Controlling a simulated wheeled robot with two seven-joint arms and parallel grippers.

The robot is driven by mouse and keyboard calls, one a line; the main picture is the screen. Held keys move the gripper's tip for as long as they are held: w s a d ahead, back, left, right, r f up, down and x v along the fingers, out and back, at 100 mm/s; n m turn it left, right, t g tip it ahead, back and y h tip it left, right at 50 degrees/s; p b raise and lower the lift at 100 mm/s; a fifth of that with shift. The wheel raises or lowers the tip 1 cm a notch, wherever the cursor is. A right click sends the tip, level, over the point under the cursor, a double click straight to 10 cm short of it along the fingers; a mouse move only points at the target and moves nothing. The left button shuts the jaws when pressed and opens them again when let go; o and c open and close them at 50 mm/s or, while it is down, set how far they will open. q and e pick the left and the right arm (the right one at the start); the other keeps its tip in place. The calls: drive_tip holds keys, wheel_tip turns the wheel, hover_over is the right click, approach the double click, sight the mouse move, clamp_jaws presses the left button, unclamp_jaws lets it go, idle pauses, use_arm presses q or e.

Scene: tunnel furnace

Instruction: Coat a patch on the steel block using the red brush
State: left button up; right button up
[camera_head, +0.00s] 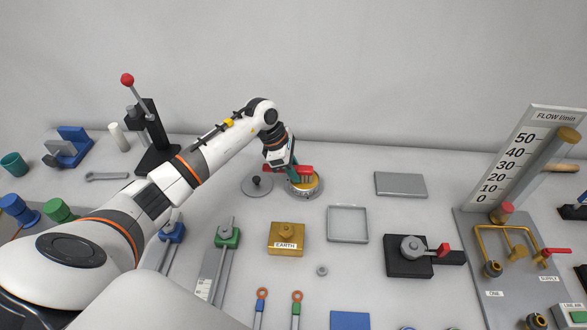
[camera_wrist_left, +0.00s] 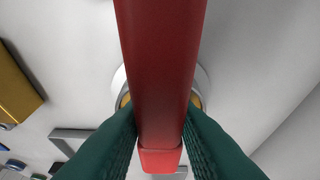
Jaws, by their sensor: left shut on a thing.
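My left gripper (camera_head: 291,171) is shut on the red brush (camera_head: 304,169). In the left wrist view the brush's red handle (camera_wrist_left: 162,70) runs between the green fingers (camera_wrist_left: 160,135). The brush is over a small round grey pot (camera_head: 304,194) with yellow-orange contents. I cannot tell whether the bristles touch the contents. In the left wrist view the handle hides most of the pot (camera_wrist_left: 202,82). The steel block looks to be the flat grey slab (camera_head: 400,184), lying to the right of the pot. My right gripper is not in view.
A grey lid with a black knob (camera_head: 256,187) lies left of the pot. A shallow grey tray (camera_head: 348,237), a brass EARTH block (camera_head: 286,249) and a black clamp with a red lever (camera_head: 410,265) are nearer. A flow panel (camera_head: 495,270) stands right. A black lever press (camera_head: 153,130) stands back left.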

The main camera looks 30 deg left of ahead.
use_arm(q)
drive_tip(key=shift+r+p, duration=1.75)
drive_tip(key=shift+r, duration=1.7)
drive_tip(key=s+d+r+m+g+y, duration=0.2)
drive_tip(key=s+d+m, duration=0.3)
drive_tip(key=s+m, duration=0.4)
drive_tip(key=s+d+r+m+g+y, duration=0.2)
drive_tip(key=s+d+m, duration=0.4)
drive_tip(key=m, duration=0.8)
drive_tip(key=s+r+g, duration=0.1)
drive_tip(key=s+g, duration=0.1)
drive_tip(key=s, duration=0.1)
drive_tip(key=shift+s+d+r+g+b, duration=0.15)
drive_tip(key=shift+d+r+g+b, duration=0.15)
drive_tip(key=shift+r+b, duration=0.1)
